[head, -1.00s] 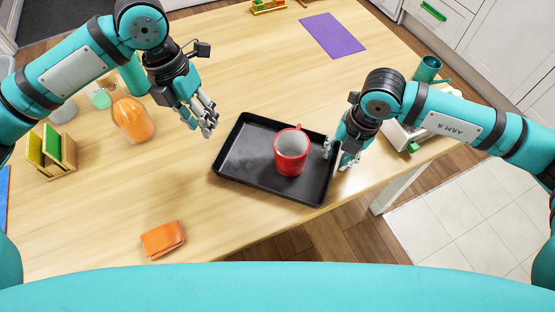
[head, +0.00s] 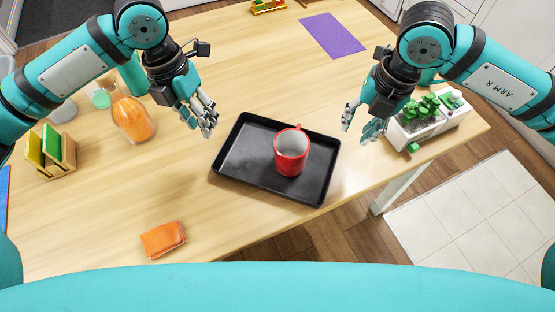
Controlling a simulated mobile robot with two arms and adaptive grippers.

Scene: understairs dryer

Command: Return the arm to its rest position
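My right gripper (head: 361,122) is open and empty, raised above the table to the right of the black tray (head: 234,176). My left gripper (head: 200,117) is open and empty, above the table to the left of the tray's back corner. A red mug (head: 291,158) stands upright on the right half of the tray, apart from both grippers. The tray lies on the wooden table (head: 262,62) near its front edge.
A white planter (head: 425,128) with green plants sits at the table's right end. An orange bottle (head: 133,117), a holder with sponges (head: 52,150) and an orange wallet (head: 163,239) are on the left. A purple mat (head: 332,35) lies at the back.

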